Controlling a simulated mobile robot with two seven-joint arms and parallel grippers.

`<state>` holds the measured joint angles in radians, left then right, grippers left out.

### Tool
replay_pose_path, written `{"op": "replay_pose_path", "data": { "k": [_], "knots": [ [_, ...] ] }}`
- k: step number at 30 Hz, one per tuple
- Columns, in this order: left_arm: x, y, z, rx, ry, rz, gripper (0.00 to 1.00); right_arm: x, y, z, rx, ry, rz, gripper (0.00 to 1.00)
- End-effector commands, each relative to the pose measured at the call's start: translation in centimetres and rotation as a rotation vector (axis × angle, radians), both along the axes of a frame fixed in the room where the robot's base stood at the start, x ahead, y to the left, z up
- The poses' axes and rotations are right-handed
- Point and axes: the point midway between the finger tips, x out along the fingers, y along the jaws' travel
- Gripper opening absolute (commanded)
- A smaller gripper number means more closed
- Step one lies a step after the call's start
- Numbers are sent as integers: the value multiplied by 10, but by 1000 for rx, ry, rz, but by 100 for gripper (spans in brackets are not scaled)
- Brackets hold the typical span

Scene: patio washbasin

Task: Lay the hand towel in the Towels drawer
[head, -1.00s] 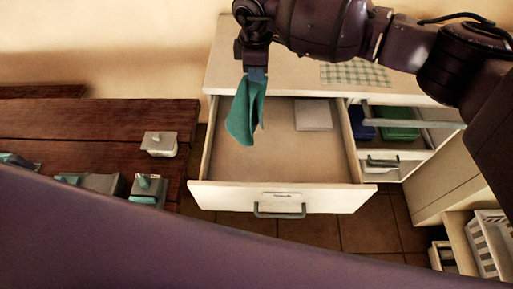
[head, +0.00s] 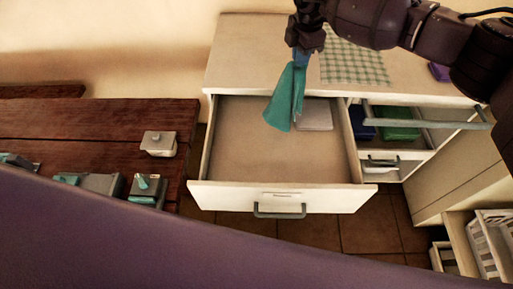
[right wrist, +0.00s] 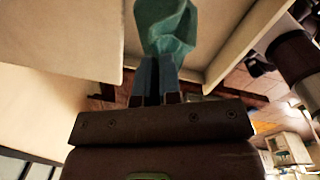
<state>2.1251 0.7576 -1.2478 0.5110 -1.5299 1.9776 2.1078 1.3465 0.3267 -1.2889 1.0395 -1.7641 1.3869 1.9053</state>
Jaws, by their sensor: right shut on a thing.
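The hand towel (head: 287,97) is teal and hangs folded from my right gripper (head: 301,58), which is shut on its top end. It also shows in the right wrist view (right wrist: 167,27), pinched between the fingers (right wrist: 155,75). The open Towels drawer (head: 235,150) is pulled out below the towel; its label is too small to read. The towel hangs over the rear right part of the drawer, in front of a flat light grey folded thing (head: 315,115) lying there. Whether the towel touches the drawer floor I cannot tell. My left gripper is not in view.
A checked cloth (head: 355,62) lies on the white counter (head: 250,50). To the right, a compartment holds a green thing (head: 400,128) and a blue thing (head: 362,122). A wooden bench (head: 90,130) with several small containers stands left. A white basket (head: 493,243) sits lower right. The drawer's left half is empty.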

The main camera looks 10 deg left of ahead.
Motion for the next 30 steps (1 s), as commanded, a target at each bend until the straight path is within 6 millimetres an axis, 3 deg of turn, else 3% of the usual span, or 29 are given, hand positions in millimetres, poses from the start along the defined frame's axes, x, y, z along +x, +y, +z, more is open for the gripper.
{"op": "replay_pose_path", "data": {
  "k": [13,24,27,30],
  "knots": [
    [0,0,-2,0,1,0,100,42,-43,-3,0,0,197,0],
    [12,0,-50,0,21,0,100,18,-19,-60,0,3,203,0],
    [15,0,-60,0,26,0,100,10,-11,-70,1,3,204,0],
    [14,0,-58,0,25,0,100,-1,1,-68,1,1,203,0]
  ]
}}
